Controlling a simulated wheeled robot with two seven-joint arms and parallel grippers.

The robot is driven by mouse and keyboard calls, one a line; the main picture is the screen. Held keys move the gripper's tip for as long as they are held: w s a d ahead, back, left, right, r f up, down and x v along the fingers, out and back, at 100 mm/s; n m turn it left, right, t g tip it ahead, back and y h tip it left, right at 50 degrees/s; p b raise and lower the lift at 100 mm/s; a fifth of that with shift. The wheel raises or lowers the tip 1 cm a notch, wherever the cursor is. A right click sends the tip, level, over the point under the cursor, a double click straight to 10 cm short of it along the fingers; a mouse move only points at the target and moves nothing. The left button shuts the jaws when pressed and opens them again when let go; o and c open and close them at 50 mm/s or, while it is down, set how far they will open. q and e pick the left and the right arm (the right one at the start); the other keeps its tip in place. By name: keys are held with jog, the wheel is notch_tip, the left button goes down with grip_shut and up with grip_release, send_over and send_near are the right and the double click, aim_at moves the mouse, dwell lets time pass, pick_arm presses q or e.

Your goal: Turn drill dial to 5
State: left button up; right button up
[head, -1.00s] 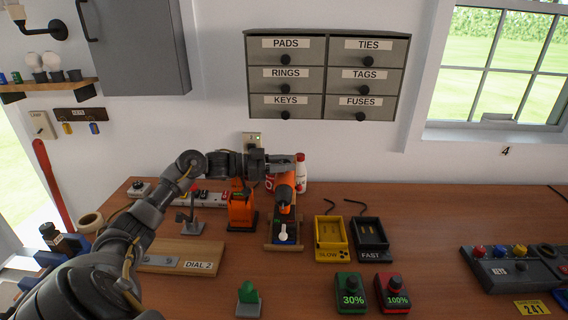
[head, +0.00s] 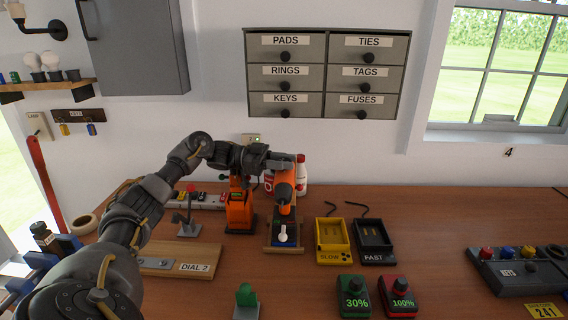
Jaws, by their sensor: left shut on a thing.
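The orange and black drill (head: 284,192) stands on a small wooden-edged stand (head: 284,248) at the middle back of the bench. My left gripper (head: 286,162) comes in from the left and is shut at the top of the drill. The arm covers part of the drill there, and its dial and the number set on it cannot be made out. My right gripper is out of view.
An orange tool (head: 240,212) stands close left of the drill, and a red-and-white bottle (head: 301,172) stands behind it. Yellow SLOW (head: 332,240) and black FAST (head: 373,240) chargers are at right. A DIAL 2 board (head: 185,262) lies at front left.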

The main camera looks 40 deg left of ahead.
pick_arm(q)
jog(key=shift+f, duration=0.1)
jog(key=o, duration=0.9)
jog(key=shift+o, duration=0.2)
jog(key=shift+r, duration=0.55)
jog(key=s+d+r+b, duration=0.7)
jog(key=s+d+r, duration=0.1)
jog(key=s+r, duration=0.3)
jog(key=shift+s+d+r, duration=0.15)
jog(key=shift+d+r, duration=0.1)
jog(key=shift+r, duration=0.3)
